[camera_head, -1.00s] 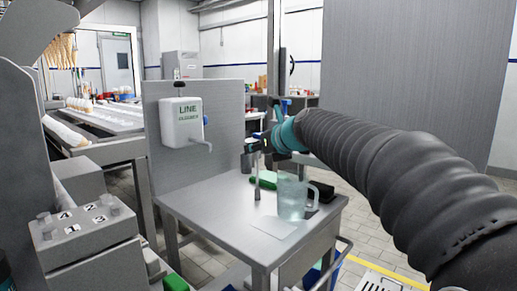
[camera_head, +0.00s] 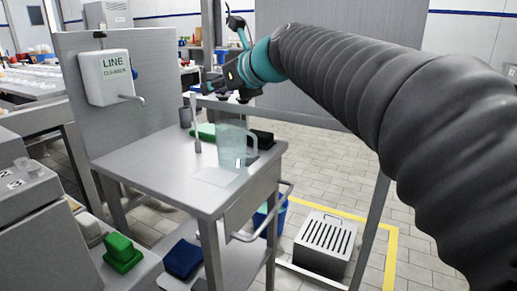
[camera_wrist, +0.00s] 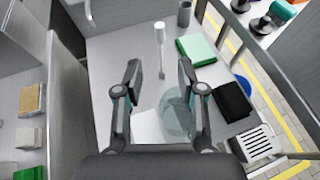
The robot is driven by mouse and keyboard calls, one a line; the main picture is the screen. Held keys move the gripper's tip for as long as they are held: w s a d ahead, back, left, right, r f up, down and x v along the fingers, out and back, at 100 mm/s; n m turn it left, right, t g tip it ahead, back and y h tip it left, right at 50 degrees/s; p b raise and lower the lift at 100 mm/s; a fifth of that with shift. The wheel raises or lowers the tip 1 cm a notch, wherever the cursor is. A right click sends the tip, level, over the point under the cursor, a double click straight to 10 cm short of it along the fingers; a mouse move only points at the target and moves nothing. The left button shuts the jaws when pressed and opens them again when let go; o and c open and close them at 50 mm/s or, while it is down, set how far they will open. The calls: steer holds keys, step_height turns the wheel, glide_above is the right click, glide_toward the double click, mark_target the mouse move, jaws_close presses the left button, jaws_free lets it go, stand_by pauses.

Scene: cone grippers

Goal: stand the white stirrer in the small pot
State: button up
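The white stirrer (camera_head: 196,125) appears upright on the metal table, with its thin stem rising above the tabletop. In the wrist view the stirrer (camera_wrist: 160,36) shows ahead of my fingers, in line with the gap between them. The small pot (camera_head: 185,117) is a dark grey cylinder near the table's back edge. In the wrist view the pot (camera_wrist: 184,14) is beyond and right of the stirrer. My gripper (camera_wrist: 159,70) is open and empty.
A translucent jug (camera_head: 231,146) stands close to the stirrer. A green cloth or pad (camera_wrist: 197,48) and a black block (camera_wrist: 232,101) lie beside it. A pale sheet (camera_head: 215,176) lies at the table's front. A wall-mounted dispenser (camera_head: 104,76) hangs at the left.

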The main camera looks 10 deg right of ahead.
steer(key=s+d+f+n+g+h, duration=0.2)
steer(key=s+d+f+n, duration=0.2)
steer(key=s+f+n, duration=0.6)
steer(key=s+d+f+n+g+h, duration=0.2)
steer(key=s+d+f+n, duration=0.3)
steer(key=s+f+n, duration=0.5)
steer(key=shift+s+d+f+n+h, duration=0.25)
steer(key=shift+s+f+n+h, duration=0.2)
steer(key=shift+f+h, duration=0.15)
steer(key=shift+o, duration=0.6)
steer(key=s+d+f+n+g+h, duration=0.1)
steer(key=s+d+f+n, duration=0.3)
steer(key=s+f+n, duration=0.4)
steer(key=shift+d+f+g+h, duration=0.15)
steer(key=shift+g+h, duration=0.15)
steer(key=shift+h, duration=0.3)
steer(key=shift+s+f, duration=0.15)
steer(key=shift+s, duration=0.05)
